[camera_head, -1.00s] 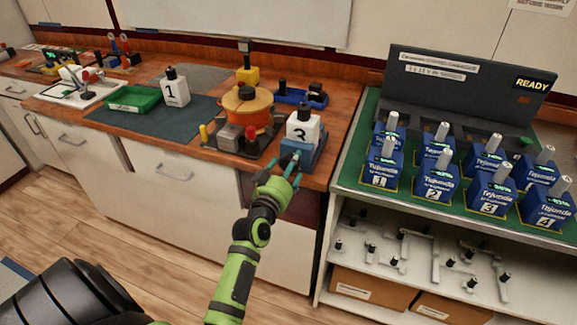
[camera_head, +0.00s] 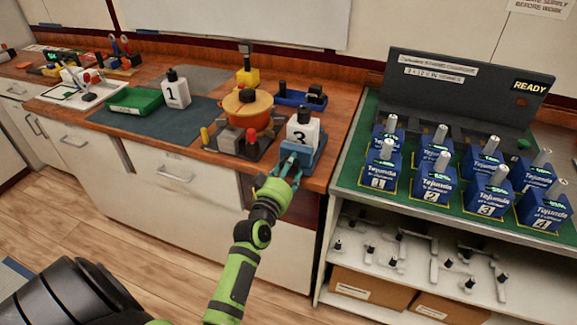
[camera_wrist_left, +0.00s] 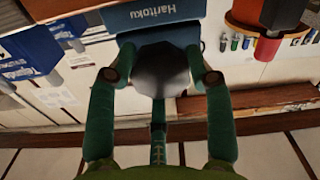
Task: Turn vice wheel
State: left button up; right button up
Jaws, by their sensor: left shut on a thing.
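The blue vice (camera_head: 313,158) stands at the front right edge of the wooden bench, and its body shows in the left wrist view (camera_wrist_left: 165,16) with the word Haritoku. Its grey wheel (camera_wrist_left: 162,68) faces the bench front. My left gripper (camera_head: 288,170) has its fingers on either side of the wheel and is shut on it. In the left wrist view the green fingers (camera_wrist_left: 162,77) flank the wheel's edges. The wheel is mostly hidden by the gripper in the head view. My right gripper is not in view.
A white bottle marked 3 (camera_head: 302,130) stands at the vice. An orange pot (camera_head: 248,108) stands to the left of it. A green-topped table (camera_head: 345,172) with several blue boxes stands to the right. Cabinet fronts (camera_head: 170,165) lie below the bench; the floor in front is clear.

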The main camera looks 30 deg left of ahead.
pick_arm(q)
jog(key=shift+s+d+f+n+p, duration=0.1)
jog(key=shift+f+n+p, duration=0.15)
jog(key=shift+n, duration=0.75)
jog(key=shift+d+f+n+p, duration=0.15)
jog(key=shift+n+p, duration=0.2)
jog(key=shift+n, duration=0.65)
jog(key=o, duration=1.1)
jog(key=shift+o, duration=0.2)
jog(key=shift+r, duration=0.1)
jog(key=shift+a+r, duration=0.1)
jog(key=v, duration=1.2)
